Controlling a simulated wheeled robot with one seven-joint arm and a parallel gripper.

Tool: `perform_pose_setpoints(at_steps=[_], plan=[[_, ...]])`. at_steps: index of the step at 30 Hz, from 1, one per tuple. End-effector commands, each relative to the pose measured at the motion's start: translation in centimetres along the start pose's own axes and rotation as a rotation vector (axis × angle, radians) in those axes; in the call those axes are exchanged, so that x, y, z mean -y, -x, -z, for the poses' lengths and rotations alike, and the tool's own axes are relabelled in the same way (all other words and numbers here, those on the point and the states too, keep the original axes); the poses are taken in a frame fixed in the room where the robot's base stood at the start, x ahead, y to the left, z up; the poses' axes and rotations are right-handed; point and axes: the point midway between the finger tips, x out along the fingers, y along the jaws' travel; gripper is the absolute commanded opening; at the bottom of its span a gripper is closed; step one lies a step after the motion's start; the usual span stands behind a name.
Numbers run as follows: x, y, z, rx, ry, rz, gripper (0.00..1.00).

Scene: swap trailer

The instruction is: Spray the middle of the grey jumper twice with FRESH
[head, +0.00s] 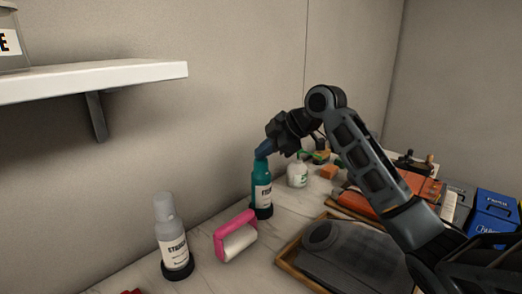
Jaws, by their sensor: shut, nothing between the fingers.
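The grey jumper (355,262) lies folded in a shallow wooden tray at the lower right; my arm covers part of its right side. A teal spray bottle (261,180) with a blue head stands upright on the counter, left of the tray. Its label is too small to read surely, so I cannot tell if it says FRESH. My gripper (283,137) is shut and empty, up beside the bottle's head. Its fingertips are hard to make out, and I cannot tell whether it touches the bottle.
A white round container (297,174) stands behind. Blue boxes (492,213) are at the right. A white shelf (90,80) juts out at upper left.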

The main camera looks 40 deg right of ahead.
Motion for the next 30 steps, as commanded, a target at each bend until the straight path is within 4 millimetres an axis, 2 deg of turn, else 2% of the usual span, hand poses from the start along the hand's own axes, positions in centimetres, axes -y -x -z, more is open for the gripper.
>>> perform_pose_setpoints(at_steps=[1,13,30], plan=[[0.6,-0.5,-0.1,0.006,-0.006,0.021,0.00],[0.3,-0.2,0.1,0.005,-0.005,0.020,0.00],[-2.6,3.6,2.9,0.002,-0.002,0.010,0.00]])
